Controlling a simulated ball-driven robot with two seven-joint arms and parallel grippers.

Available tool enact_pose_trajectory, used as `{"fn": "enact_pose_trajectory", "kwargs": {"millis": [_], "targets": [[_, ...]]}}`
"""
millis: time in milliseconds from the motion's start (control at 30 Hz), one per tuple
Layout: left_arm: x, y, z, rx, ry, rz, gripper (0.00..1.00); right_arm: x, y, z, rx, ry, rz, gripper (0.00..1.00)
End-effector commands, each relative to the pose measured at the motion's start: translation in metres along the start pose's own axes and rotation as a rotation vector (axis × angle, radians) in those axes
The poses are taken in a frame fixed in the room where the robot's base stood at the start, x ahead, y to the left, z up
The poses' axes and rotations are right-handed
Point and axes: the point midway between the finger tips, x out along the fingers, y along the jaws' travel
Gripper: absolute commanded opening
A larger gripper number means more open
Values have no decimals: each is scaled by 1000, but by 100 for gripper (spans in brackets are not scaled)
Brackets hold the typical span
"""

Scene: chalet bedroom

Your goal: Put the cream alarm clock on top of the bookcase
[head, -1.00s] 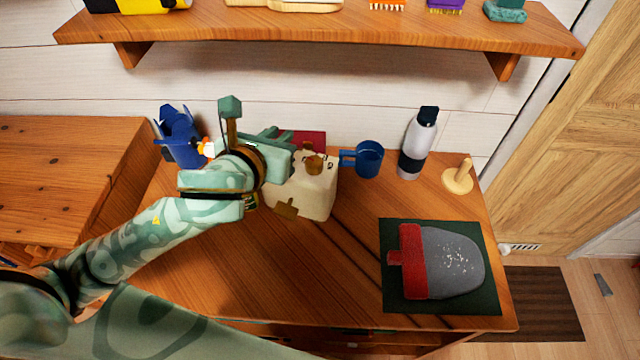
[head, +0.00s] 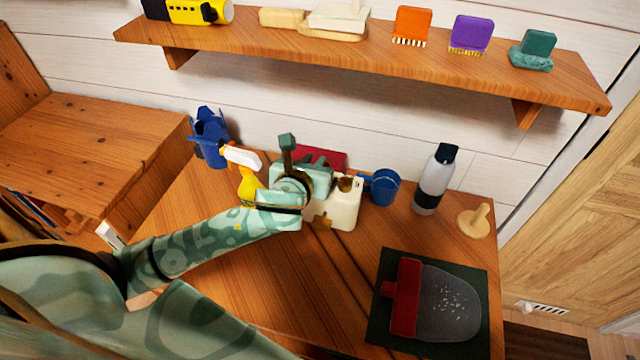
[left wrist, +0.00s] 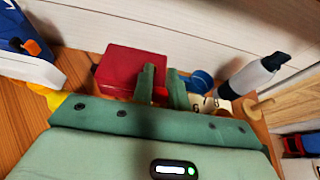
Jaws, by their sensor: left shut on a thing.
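The cream alarm clock (head: 345,208), a boxy cream body with brass-coloured parts, is at the back of the wooden desk in the head view. My left gripper (head: 326,180) reaches it from the left and is shut on it, partly covering it. Whether the clock still touches the desk is unclear. In the left wrist view, the clock (left wrist: 222,104) shows partly behind the green fingers (left wrist: 162,90). The bookcase (head: 85,130) is the lower-looking wooden unit at the left, its visible top bare, with books in its side. My right gripper is out of view.
Around the clock stand a red box (head: 322,158), a blue mug (head: 383,188), a yellow-and-white spray bottle (head: 248,187) and a blue holder (head: 209,140). A grey bottle (head: 432,182) stands farther right. A wall shelf (head: 370,50) overhangs behind.

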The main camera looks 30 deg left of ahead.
Motion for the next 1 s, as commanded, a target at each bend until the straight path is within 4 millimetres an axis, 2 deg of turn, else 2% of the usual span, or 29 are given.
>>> {"fn": "enact_pose_trajectory", "kwargs": {"millis": [33,100,267,500,667,1000], "targets": [[17,1,-7,-1,-1,2,0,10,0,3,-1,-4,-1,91],[34,3,-18,0,1,1,0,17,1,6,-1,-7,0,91],[58,5,-29,-1,0,0,0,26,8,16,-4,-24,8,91],[76,6,-37,-1,-1,-1,0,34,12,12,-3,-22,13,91],[86,6,-64,0,3,-2,0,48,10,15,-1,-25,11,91],[86,6,-65,0,-1,-2,0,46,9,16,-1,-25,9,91]]}}
